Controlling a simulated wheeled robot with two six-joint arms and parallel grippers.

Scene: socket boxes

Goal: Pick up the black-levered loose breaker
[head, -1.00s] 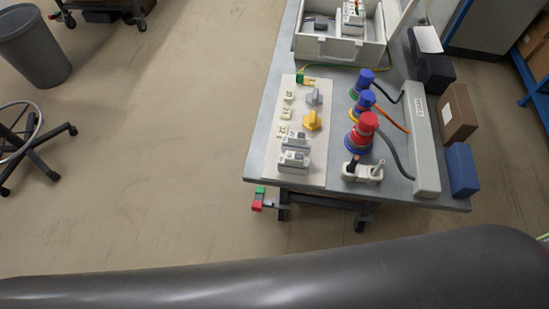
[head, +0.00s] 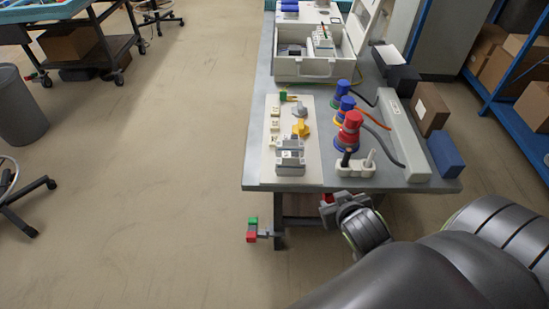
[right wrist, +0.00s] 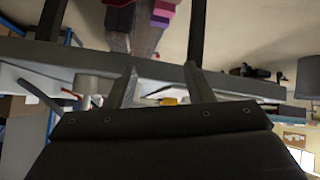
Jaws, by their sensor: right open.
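No breaker with a clearly black lever can be made out. Small breaker-like modules (head: 322,38) with coloured parts stand in the open light-grey case (head: 305,68) at the back of the table. A dark flat piece (head: 291,50) lies beside them in the case. Two grey-and-white modules (head: 290,161) sit on the front of the pale board. My right gripper (head: 333,206) is near the table's front edge, well short of the case. The right wrist view shows its two fingers (right wrist: 160,72) apart with nothing between. My left gripper is out of view.
The pale board (head: 270,165) also carries a yellow knob (head: 301,128). Red and blue plugs (head: 349,130), cables and a long grey block (head: 405,135) fill the table's right side. A white double socket (head: 355,168) stands near the front edge.

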